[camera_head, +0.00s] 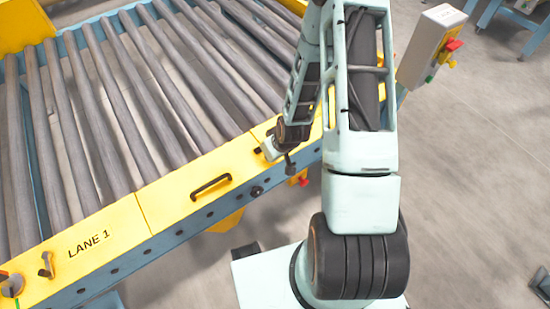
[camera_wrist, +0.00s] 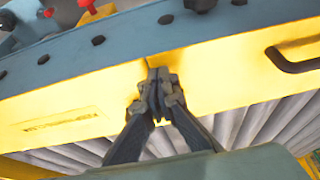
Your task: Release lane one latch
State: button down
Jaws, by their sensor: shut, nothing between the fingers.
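The yellow front rail of the conveyor bears the words LANE 1 (camera_head: 89,243) at the lower left of the head view. A small brass-coloured lever (camera_head: 46,265) stands on the rail left of these words. I cannot tell for certain whether it is the latch. My gripper (camera_wrist: 158,88) is shut and empty in the wrist view, over a joint in the yellow rail. In the head view it is small and partly hidden at the end of my arm, right of the black handle (camera_head: 211,187) and far from the lever. Contact with the rail is unclear.
Grey rollers (camera_head: 150,80) fill the conveyor behind the rail. The black handle also shows in the wrist view (camera_wrist: 292,63). A grey control box (camera_head: 430,45) with red and green buttons stands at upper right. Open floor (camera_head: 480,180) lies to the right.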

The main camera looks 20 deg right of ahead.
jog(key=shift+w+a, duration=0.25)
jog(key=shift+w, duration=0.35)
jog(key=shift+w+a, duration=0.2)
jog(key=shift+w, duration=0.35)
